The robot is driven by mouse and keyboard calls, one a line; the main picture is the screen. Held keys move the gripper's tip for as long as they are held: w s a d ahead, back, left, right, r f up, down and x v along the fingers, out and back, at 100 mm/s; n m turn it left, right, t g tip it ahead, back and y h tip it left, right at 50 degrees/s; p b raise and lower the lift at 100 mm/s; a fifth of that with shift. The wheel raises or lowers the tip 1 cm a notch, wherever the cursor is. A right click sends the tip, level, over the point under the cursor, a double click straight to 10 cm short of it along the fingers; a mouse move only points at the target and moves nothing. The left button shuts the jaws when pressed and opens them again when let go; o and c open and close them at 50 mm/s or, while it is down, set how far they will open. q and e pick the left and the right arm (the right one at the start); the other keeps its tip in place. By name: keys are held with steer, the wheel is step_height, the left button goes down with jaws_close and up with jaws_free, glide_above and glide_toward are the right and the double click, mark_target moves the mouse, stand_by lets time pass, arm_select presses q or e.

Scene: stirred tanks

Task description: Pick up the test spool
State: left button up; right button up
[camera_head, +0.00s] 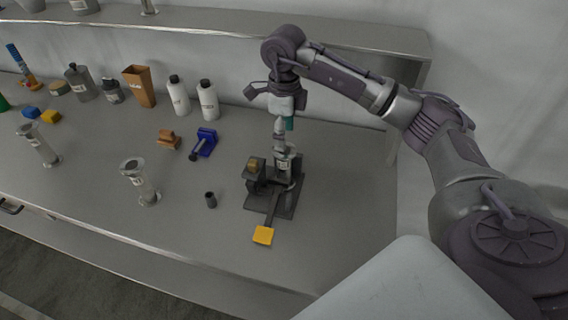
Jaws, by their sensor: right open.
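A small dark grey cylinder (211,200), possibly the test spool, stands upright on the grey bench, left of a black device. The black device (286,205) has a flat base, a clear or grey upright part and a yellow tab (263,235) on a lever towards the front. My right gripper (281,130) points down just above the upright part of this device. It is open; its fingers are seen nearly edge-on, and I cannot tell whether it touches the device. My left gripper is not in view.
The bench holds a blue clamp-like tool (204,143), an orange-brown block (169,139), two glass cylinders (140,183) and two white bottles (208,100). A brown box (140,87) stands behind. A shelf (220,20) overhangs the back. The bench right of the device is clear.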

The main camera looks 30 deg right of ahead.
mark_target(284, 158)
step_height(284, 158, down, 9)
steer(key=shift+r+p, duration=0.15)
steer(key=shift+p, duration=0.85)
steer(key=c, duration=1.2)
